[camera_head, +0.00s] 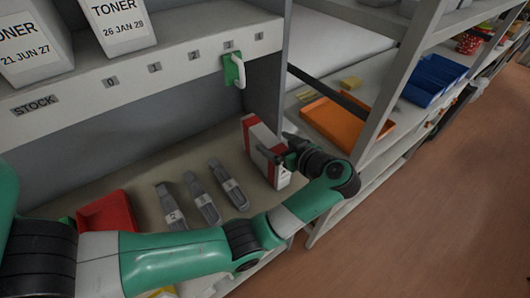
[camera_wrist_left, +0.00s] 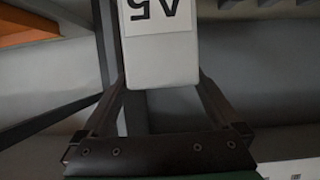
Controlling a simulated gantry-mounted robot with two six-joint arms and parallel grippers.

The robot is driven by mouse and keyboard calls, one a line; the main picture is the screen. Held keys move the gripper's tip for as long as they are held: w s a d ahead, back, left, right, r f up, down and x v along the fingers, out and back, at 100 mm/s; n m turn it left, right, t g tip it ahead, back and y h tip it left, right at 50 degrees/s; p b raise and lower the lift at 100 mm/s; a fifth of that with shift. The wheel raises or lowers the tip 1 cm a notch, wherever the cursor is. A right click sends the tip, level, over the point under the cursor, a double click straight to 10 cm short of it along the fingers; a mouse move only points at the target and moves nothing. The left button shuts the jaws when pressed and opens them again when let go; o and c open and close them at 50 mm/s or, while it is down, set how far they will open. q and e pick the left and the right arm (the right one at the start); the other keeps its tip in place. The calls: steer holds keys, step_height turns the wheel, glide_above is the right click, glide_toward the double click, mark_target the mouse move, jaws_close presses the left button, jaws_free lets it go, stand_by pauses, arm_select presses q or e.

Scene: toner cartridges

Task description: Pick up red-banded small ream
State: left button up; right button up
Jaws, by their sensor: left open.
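In the left wrist view the white ream (camera_wrist_left: 162,60) shows an upside-down "A5" label and lies between the open fingers of the gripper (camera_wrist_left: 160,82). I cannot tell whether the fingers touch it. My right gripper is in neither view.
Several grey numbered tools (camera_head: 204,200) lie left of the ream, beside a red bin (camera_head: 107,215). A green handle (camera_head: 234,70) hangs from the upper shelf edge. A shelf post (camera_head: 385,100) and an orange tray (camera_head: 345,122) stand to the right.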

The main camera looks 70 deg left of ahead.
mark_target(268, 138)
arm_select(q)
steer(key=x, duration=0.1)
steer(key=b+x, duration=0.1)
steer(key=x, duration=0.2)
steer(key=shift+s+a+b, duration=0.2)
steer(key=shift+s+b, duration=0.1)
steer(key=shift+b, duration=0.1)
steer(key=shift+a, duration=0.35)
jaws_close()
steer(key=shift+r, duration=0.15)
